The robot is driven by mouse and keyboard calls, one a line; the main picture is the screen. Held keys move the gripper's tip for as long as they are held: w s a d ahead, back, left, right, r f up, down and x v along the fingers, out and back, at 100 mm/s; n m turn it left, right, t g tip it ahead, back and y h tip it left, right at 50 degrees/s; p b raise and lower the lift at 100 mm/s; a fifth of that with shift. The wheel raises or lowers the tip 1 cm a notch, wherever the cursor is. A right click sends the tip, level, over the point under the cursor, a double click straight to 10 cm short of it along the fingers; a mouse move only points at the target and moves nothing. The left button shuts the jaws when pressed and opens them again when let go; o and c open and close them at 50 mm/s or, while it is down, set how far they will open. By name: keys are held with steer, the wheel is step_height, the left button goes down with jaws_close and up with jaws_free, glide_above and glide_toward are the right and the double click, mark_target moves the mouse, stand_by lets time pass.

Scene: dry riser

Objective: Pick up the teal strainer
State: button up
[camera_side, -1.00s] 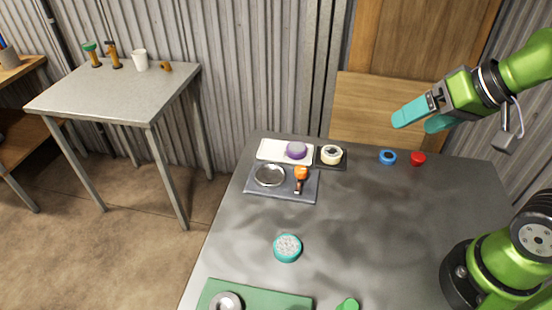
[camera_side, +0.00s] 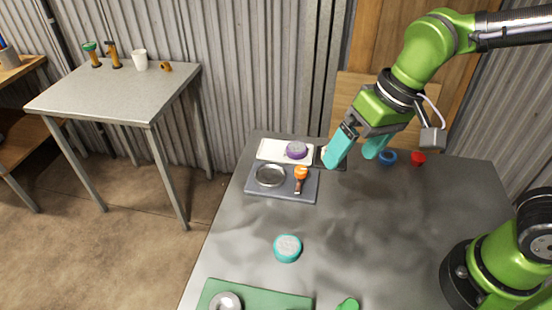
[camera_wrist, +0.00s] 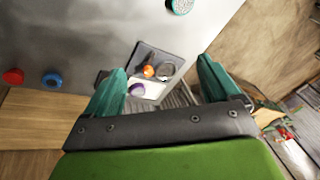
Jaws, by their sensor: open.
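The teal strainer (camera_side: 287,248) is a short round piece with a teal rim and a pale, perforated top. It lies flat on the dark grey table, left of the table's middle in the side view. In the wrist view the strainer (camera_wrist: 181,5) is at the top edge, partly cut off. My gripper (camera_side: 355,160) has teal fingers and is open and empty. It is above the back of the table, well behind and to the right of the strainer. In the wrist view its fingers (camera_wrist: 160,85) are spread apart with nothing between them.
A grey tray (camera_side: 256,191) holds a metal dish and an orange-topped tool. Behind it are a white tray (camera_side: 270,147) with a purple round piece. A blue ring (camera_side: 388,158) and red piece (camera_side: 418,158) lie at the back. A green mat (camera_side: 265,300) is at the front.

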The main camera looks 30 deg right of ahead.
steer(key=w+a+f+g+h, duration=0.15)
steer(key=a+f, duration=0.25)
steer(key=a, duration=0.6)
steer(key=m+g+h, duration=0.1)
steer(key=m, duration=0.2)
glide_above(287, 246)
steer(key=f, duration=1.1)
steer(key=shift+w+a+f, duration=0.1)
steer(key=shift+w+a, duration=0.05)
steer(key=shift+a, duration=0.05)
steer(key=shift+d+f, duration=0.2)
steer(key=shift+f, duration=2.4)
steer(key=c, duration=1.2)
steer(key=shift+r, duration=0.2)
